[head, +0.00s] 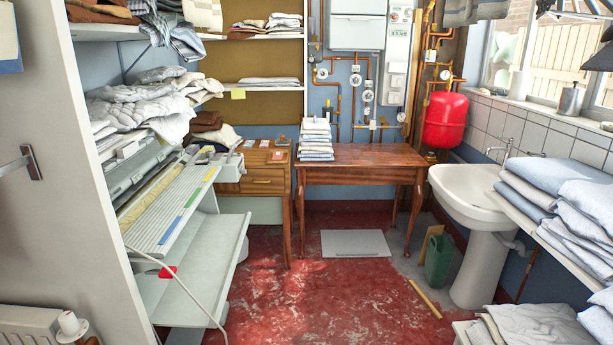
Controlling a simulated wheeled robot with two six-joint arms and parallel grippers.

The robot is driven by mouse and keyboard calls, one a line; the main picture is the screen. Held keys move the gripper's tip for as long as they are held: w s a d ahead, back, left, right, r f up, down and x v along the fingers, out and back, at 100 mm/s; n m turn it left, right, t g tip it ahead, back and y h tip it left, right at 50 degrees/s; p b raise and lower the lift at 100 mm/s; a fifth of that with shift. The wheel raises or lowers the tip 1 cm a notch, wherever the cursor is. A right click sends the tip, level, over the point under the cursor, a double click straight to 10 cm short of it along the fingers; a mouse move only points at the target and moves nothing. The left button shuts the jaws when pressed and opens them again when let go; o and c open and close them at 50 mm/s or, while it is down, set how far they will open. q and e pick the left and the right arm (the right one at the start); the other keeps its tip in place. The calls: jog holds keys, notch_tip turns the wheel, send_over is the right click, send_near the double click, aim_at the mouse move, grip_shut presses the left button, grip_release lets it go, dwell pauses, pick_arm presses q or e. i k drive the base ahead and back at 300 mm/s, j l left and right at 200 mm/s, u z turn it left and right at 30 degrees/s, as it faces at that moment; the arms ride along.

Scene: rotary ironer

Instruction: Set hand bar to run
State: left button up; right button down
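The rotary ironer (165,215) stands along the left wall, partly hidden by the white panel in front of it. A long bar (187,207) with yellow, blue and green stretches runs along its front edge, above a pale lower shelf (190,262). This looks like the hand bar; its setting cannot be read from here. A small red part (168,272) shows below the bar at the near end, beside a pale cable or hose. Neither of my grippers is in view.
A wooden table (365,155) with folded cloths stands at the back beside a wooden cabinet (265,172). A sink (468,190) and linen stacks (560,200) line the right. The middle red floor is clear.

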aim_at(231, 151)
jog(key=i+u, duration=0.15)
jog(key=i, duration=0.5)
jog(key=i+u, duration=0.1)
jog(key=i, duration=0.55)
jog(key=i+l+u, duration=0.15)
jog(key=i, duration=0.45)
jog(key=i+u, duration=0.35)
jog(key=i, duration=0.15)
jog(key=i+l+u, duration=0.1)
jog(key=i+u, duration=0.2)
jog(key=i, duration=0.2)
jog(key=u, duration=0.25)
